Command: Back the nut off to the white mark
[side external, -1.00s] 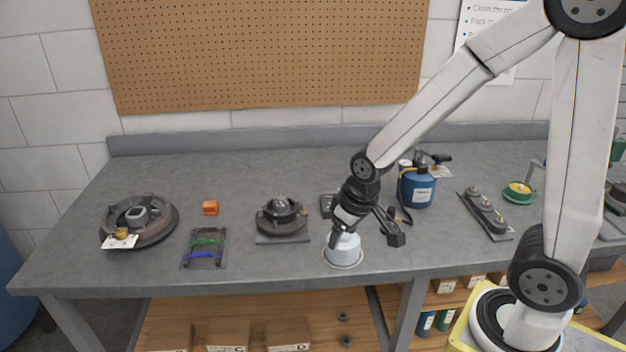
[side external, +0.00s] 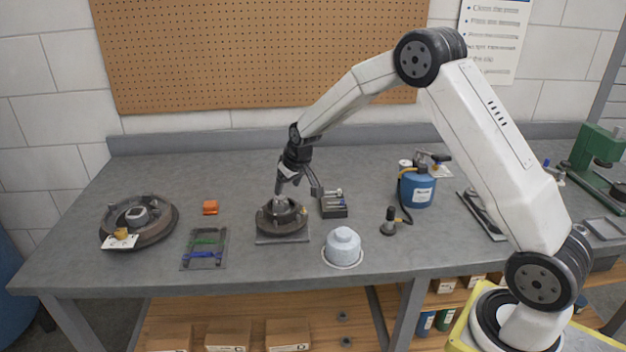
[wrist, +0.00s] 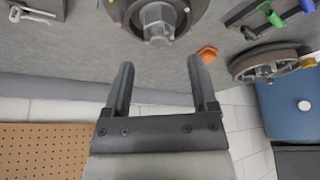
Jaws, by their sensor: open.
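The hub (side external: 268,222) sits on a dark square plate in the middle of the bench, with the grey hex nut (side external: 281,201) on its top. The nut (wrist: 159,33) also shows at the top of the wrist view. My gripper (side external: 283,190) is tilted downward just above the nut. In the wrist view my gripper's fingers (wrist: 161,62) are spread apart with nothing between them, and the nut lies beyond the tips. I cannot make out a white mark.
A pale domed cap (side external: 343,243) stands right of the hub. A small tray with metal parts (side external: 334,211) and a blue canister with a hose (side external: 416,188) are farther right. An orange block (side external: 210,208), a rack (side external: 204,249) and a brake drum (side external: 160,232) lie left.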

